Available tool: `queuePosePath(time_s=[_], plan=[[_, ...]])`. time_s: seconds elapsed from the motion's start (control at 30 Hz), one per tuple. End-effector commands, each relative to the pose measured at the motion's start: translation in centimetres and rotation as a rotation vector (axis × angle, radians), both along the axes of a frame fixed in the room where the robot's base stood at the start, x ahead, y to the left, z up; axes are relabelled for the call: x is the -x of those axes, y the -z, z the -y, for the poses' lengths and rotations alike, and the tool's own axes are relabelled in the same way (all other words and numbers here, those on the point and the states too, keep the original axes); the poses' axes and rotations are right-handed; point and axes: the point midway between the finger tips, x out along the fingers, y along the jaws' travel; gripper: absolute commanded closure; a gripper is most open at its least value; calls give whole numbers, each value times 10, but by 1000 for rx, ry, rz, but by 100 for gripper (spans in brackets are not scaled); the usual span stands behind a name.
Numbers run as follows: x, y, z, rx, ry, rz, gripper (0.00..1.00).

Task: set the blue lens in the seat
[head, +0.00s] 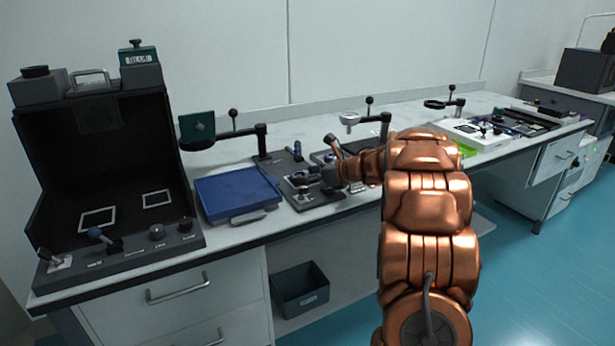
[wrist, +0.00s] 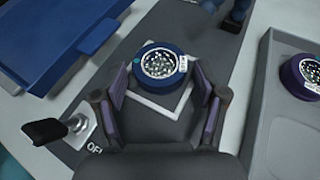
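The blue lens (wrist: 161,62), a round blue ring with a speckled face and a small white label, sits on a dark grey plate in the wrist view. It covers the far part of a white square outline (wrist: 160,108) on that plate, which looks like the seat. I cannot tell whether it is fully down. My gripper (wrist: 161,86) is open, with one finger on each side of the lens's near part and visible gaps between. In the head view my gripper (head: 322,177) is low over the plate, and the lens is too small to make out.
A blue case (head: 237,193) lies left of the plate. A lever switch (wrist: 58,128) marked OFF stands at the plate's near left. A purple-ringed lens (wrist: 302,76) rests in a grey tray at right. Armed stands (head: 262,138) rise behind. A dark booth (head: 100,130) stands far left.

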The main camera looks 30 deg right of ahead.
Motion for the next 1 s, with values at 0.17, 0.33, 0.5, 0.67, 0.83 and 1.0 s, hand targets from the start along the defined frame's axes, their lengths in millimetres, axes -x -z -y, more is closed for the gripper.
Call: queuePosePath(time_s=[0.17,0.33,0.5,0.67,0.83,1.0], plan=[[0,0,0,0,0,0,14],[0,0,0,0,0,0,14],[0,-3,0,0,-1,0,14],[16,-10,9,3,4,1,14],[43,-22,22,1,4,2,14],[69,-35,34,4,5,2,14]])
